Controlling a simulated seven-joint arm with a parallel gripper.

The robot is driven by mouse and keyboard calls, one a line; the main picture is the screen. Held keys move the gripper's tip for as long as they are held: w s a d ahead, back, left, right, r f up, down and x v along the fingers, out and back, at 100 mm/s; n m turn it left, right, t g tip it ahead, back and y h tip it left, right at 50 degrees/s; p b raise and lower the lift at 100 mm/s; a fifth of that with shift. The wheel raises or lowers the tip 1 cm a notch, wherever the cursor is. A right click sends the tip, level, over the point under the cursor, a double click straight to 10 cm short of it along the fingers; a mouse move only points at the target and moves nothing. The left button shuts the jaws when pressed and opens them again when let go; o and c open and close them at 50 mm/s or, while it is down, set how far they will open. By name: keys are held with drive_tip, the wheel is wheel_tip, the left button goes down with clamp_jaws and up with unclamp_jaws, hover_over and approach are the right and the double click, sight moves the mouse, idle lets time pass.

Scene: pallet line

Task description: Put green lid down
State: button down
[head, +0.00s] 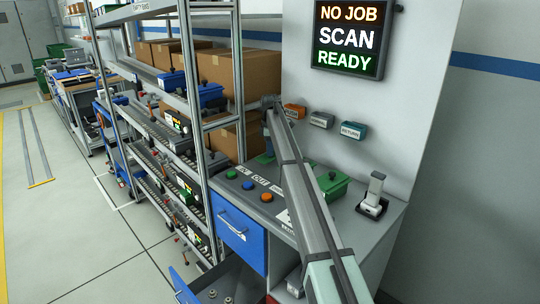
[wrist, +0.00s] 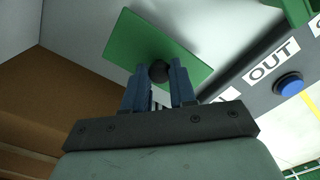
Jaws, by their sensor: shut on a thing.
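The green lid (wrist: 145,45) is a flat rectangular plate with a round black knob (wrist: 158,71). In the wrist view, my gripper (wrist: 160,78) is shut on this knob, one blue finger on each side. The lid lies tilted across that picture, over a pale surface; I cannot tell whether it touches it. In the head view, a green piece (head: 265,158), likely this lid, shows at the back of the grey counter, partly behind my arm. My fingertips are hidden there.
Shelving with cardboard boxes (head: 240,74) stands left. The wall sign (head: 352,38) reads "NO JOB SCAN READY".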

drive_tip(key=shift+f, duration=1.4)
drive_tip(key=shift+f, duration=0.1)
drive_tip(key=c, duration=0.9)
unclamp_jaws()
wheel_tip(320, 180, up, 12)
drive_tip(key=shift+r, duration=0.15)
drive_tip(key=shift+a, duration=0.1)
